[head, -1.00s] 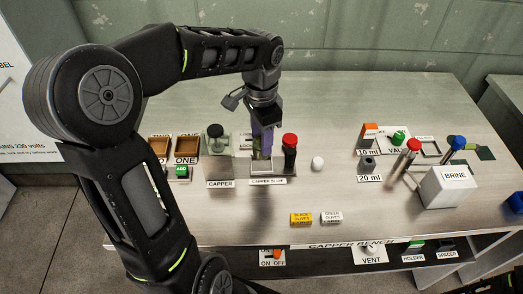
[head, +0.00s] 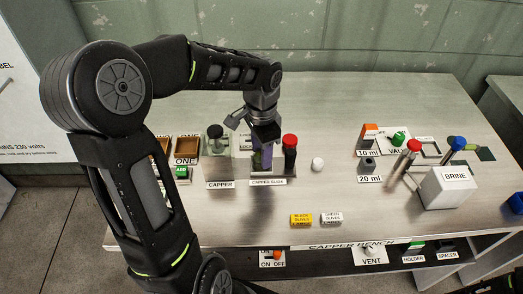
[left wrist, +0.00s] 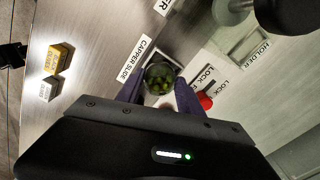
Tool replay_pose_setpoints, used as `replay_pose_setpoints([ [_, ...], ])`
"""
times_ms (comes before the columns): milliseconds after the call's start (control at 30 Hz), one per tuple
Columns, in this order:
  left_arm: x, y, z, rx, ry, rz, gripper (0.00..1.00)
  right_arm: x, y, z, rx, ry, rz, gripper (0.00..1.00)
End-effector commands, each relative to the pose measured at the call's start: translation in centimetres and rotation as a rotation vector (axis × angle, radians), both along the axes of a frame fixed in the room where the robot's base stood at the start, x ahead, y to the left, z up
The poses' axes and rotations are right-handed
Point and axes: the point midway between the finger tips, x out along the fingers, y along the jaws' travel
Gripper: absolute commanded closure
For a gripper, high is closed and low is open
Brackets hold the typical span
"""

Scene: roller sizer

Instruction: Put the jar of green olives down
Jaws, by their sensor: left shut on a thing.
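The jar of green olives (left wrist: 160,77) shows from above in the left wrist view, clear with green olives inside. It stands between the purple fingers of my left gripper (head: 262,158), which is shut on it. In the head view the gripper points down at the capper slide, behind its label (head: 268,182), and mostly hides the jar. I cannot tell whether the jar touches the slide.
The capper (head: 216,158) stands close left of the gripper, and a red-topped dark post (head: 290,153) close right. A white knob (head: 317,164) is farther right. Yellow (head: 301,220) and white (head: 331,218) label blocks lie in front. The brine box (head: 450,187) is far right.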

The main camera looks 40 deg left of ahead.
Motion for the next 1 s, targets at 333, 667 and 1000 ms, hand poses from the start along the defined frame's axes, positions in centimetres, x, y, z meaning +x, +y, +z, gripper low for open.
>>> replay_pose_setpoints([
  [333,0.0,0.0,-0.1,0.001,0.001,0.000,0.34,0.0,0.0,-0.1,0.000,0.000,0.000,0.64],
  [667,0.0,0.0,0.6,0.001,-0.001,0.001,0.34,0.0,0.0,0.2,0.000,0.000,0.000,0.64],
  [1000,0.1,0.0,6.2,0.001,-0.004,0.000,0.34,0.0,0.0,0.3,0.000,0.000,0.000,0.64],
])
